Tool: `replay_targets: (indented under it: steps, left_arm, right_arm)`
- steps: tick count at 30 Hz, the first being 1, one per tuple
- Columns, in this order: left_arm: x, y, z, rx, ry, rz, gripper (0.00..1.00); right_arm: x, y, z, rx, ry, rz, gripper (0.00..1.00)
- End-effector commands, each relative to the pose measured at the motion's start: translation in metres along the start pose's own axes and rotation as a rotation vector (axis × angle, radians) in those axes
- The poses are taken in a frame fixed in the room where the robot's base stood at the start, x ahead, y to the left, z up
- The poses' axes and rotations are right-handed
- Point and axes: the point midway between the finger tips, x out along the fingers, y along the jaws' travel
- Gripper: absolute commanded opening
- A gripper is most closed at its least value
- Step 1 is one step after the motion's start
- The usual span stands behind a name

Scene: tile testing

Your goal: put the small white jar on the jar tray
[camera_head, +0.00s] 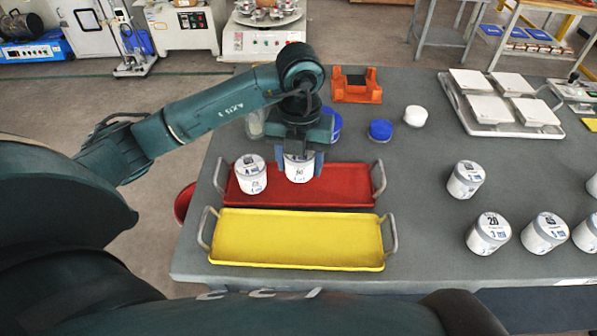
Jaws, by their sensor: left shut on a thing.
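My left gripper (301,163) points down, shut on a white jar (299,168) with dark print on its lid. It holds the jar at the red tray (345,185); I cannot tell whether the jar's base touches the tray. Another white jar (251,176) stands upright at the left end of the red tray, a little apart from the held one. The rest of the red tray to the right is empty. An empty yellow tray (297,240) lies in front of it. My right gripper is out of view.
Several white jars (489,233) stand at the right. Blue (381,130) and white (415,116) lidded containers and an orange holder (357,86) are behind the trays. A tray of white tiles (505,97) lies at the back right. The table between trays and right-hand jars is clear.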

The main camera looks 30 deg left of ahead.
Motion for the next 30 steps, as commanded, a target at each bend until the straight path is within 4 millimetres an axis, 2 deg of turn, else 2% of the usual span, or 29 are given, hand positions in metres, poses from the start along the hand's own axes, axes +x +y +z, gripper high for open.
replay_targets:
  steps: [8, 19, 20, 27, 30]
  left_arm:
    - [0.034, 0.001, -0.001, 0.0, 0.003, 0.002, 0.27]
    - [0.041, 0.0, 0.0, 0.0, -0.001, 0.001, 0.27]
    - [0.04, 0.0, 0.0, 0.0, 0.0, 0.001, 0.55]
    - [0.039, 0.0, 0.0, 0.0, 0.0, 0.001, 0.75]
    - [0.039, 0.001, 0.0, 0.0, 0.0, 0.002, 0.75]
  right_arm:
    - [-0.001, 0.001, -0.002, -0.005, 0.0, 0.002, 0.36]
    - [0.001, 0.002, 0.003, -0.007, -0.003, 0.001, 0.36]
    - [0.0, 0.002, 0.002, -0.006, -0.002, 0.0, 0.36]
    - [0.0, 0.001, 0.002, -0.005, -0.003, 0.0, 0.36]
    - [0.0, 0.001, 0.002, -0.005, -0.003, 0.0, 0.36]
